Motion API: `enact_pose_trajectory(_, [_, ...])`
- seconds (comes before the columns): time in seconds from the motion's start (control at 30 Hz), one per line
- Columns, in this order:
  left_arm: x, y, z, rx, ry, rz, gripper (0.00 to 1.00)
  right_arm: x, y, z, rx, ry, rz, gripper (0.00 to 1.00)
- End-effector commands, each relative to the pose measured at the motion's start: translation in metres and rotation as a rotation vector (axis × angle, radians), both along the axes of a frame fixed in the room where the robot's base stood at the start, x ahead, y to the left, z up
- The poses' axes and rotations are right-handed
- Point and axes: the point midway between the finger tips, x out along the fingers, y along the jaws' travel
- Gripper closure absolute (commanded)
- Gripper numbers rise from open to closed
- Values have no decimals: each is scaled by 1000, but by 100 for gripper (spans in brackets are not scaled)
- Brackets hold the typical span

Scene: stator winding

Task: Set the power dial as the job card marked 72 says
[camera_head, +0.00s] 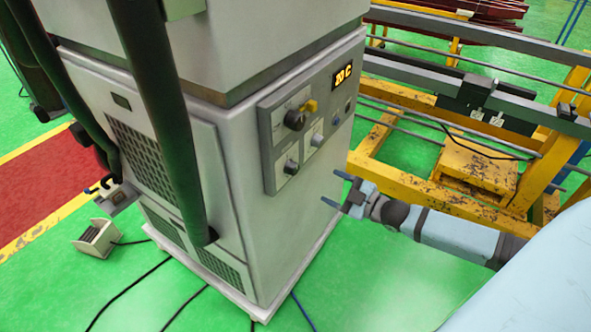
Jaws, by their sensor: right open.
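A grey machine cabinet (240,150) stands in the middle, with a control panel (305,135) on its right-hand face. The panel carries several dark round knobs on pale plates. The upper-left knob (294,120) is the largest and has a yellow piece (310,106) beside it. Other knobs are at the lower left (291,167) and in the middle (317,139). I cannot tell which is the power dial or read their scales. No card marked 72 is readable. My right gripper (336,189) is open and empty, right of and below the panel, apart from it. My left gripper is not visible.
A yellow frame with grey rails (480,160) stands at the right, bearing small white tags (497,120). Dark hoses run down the cabinet's left. A pedal box (97,238) and cables lie on the green floor.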

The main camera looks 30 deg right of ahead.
Motion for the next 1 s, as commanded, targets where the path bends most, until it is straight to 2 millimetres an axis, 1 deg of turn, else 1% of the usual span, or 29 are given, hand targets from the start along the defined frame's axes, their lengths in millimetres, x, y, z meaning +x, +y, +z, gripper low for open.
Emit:
enact_pose_trajectory(0.03, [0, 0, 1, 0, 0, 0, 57, 10, 3, 2, 0, -4, -1, 33])
enact_pose_trajectory(0.1, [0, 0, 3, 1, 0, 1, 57, 21, 8, 3, 0, -4, -1, 33])
enact_pose_trajectory(0.4, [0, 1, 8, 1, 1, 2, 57, 71, 29, 2, 1, -2, -1, 33])
enact_pose_trajectory(0.5, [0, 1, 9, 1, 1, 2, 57, 84, 35, 2, 1, -1, 0, 33])
enact_pose_trajectory(0.6, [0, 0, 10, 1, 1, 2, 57, 95, 38, 1, 1, 1, -1, 33])
enact_pose_trajectory(0.7, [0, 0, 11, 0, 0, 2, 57, 100, 42, 0, 1, 1, -1, 33])
enact_pose_trajectory(1.0, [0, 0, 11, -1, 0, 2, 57, 103, 43, 0, 0, 2, 0, 33])
